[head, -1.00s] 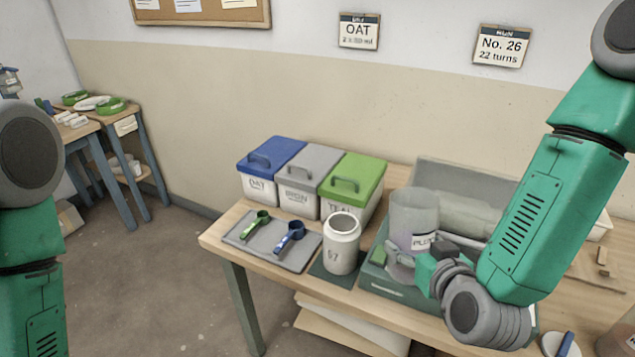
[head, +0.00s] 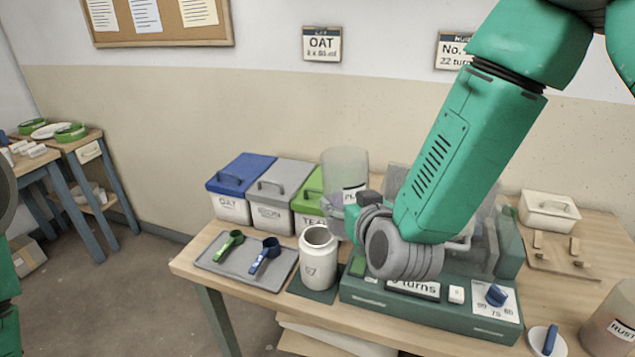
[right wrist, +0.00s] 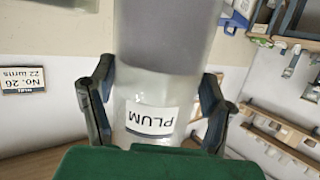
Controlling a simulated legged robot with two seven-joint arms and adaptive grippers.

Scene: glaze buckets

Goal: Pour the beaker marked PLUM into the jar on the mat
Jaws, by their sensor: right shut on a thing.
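My right gripper (head: 350,206) is shut on the clear beaker marked PLUM (head: 344,164) and holds it up, roughly upright, above and behind the jar. In the right wrist view the fingers (right wrist: 153,104) sit on both sides of the beaker (right wrist: 140,78), with its PLUM label upside down in the picture. A grey-purple band shows inside it. The white jar (head: 318,264) stands upright and open on the dark green mat (head: 312,293), its contents hidden. My left gripper is out of view.
A green machine (head: 420,311) with a display and blue knob stands right of the jar. A tray (head: 222,262) with green and blue scoops lies left. Blue, grey and green lidded bins (head: 240,172) stand behind. A RUST container (head: 612,318) stands at the right edge.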

